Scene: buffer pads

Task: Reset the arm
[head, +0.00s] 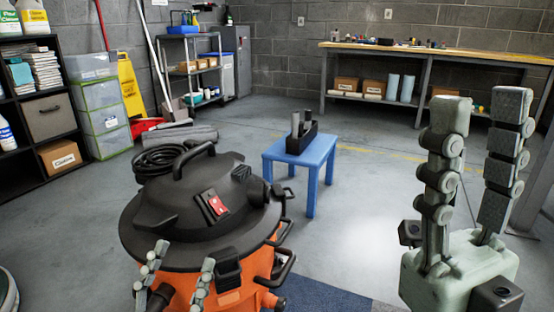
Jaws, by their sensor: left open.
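My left gripper (183,253) shows at the bottom of the head view, with two grey jointed fingers spread apart and nothing between them. It is in front of the orange body of a shop vacuum; whether it touches the vacuum I cannot tell. My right gripper (482,98) is large and close at the right side, its two grey fingers pointing up from a pale green-grey palm. The fingers are apart and hold nothing. The rest of both arms is mostly out of view.
The black-lidded orange vacuum (165,215) stands at the lower middle left. A low blue table (318,150) bears a black holder (301,141) with grey pieces. A black shelf (62,90) is at left, a long workbench (440,52) at the back.

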